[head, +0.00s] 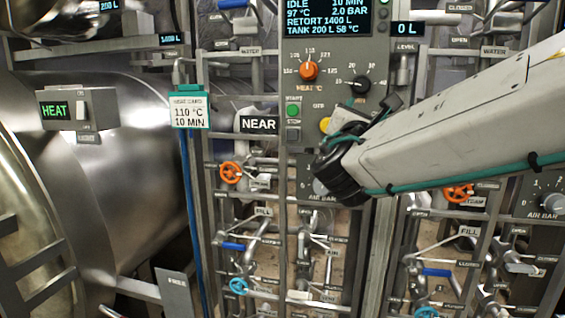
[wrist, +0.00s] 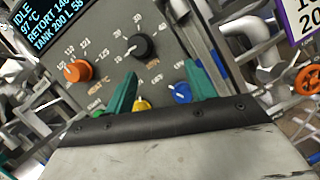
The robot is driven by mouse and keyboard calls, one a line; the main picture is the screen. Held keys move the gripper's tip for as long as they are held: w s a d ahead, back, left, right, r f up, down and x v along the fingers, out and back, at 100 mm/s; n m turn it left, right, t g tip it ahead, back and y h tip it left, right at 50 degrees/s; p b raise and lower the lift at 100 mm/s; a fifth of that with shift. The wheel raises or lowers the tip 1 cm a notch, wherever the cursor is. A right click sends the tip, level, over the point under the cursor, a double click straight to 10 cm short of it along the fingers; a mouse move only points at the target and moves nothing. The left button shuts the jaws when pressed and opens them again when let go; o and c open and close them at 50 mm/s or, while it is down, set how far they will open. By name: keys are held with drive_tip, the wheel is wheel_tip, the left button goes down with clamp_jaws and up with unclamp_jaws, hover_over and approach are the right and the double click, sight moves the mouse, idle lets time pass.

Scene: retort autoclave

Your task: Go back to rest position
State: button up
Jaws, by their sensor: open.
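My gripper (wrist: 163,80) shows in the wrist view with its two green fingers apart and nothing between them. It faces the grey control panel (head: 338,50), and the fingertips appear close to the panel's lower knobs. In the head view my arm reaches in from the right, and its dark wrist end covers the lower part of the panel; the fingers are not clear there. The panel carries an orange knob (head: 309,70), a black knob (head: 362,84) and a yellow knob (head: 325,124). A blue knob (wrist: 181,92) shows beside the right finger in the wrist view.
The display (head: 325,17) reads IDLE, 97 °C, 2.0 BAR. Pipes, levers and an orange valve wheel (head: 230,173) crowd the rack below. A HEAT switch box (head: 80,109) stands before the steel vessel (head: 140,150) at left. A card (head: 188,108) reads 110 °C, 10 MIN.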

drive_tip(key=s+d+f+m+g, duration=0.6)
drive_tip(key=s+f+m+g, duration=0.2)
drive_tip(key=s+f, duration=0.1)
drive_tip(key=s+d+f+m+g, duration=0.6)
drive_tip(key=s+f+m+g, duration=0.1)
drive_tip(key=s+f+m, duration=0.25)
drive_tip(key=s+a+f+m+g+y, duration=0.1)
drive_tip(key=s+a+f+m+y, duration=0.2)
drive_tip(key=s+m+y, duration=0.1)
drive_tip(key=s+a+f+m+g+y, duration=0.1)
drive_tip(key=s+a+f+m+y, duration=0.2)
drive_tip(key=s+y, duration=0.3)
drive_tip(key=s+a+m, duration=0.1)
drive_tip(key=s, duration=0.1)
drive_tip(key=shift+s+a, duration=0.2)
drive_tip(key=shift+s, duration=0.15)
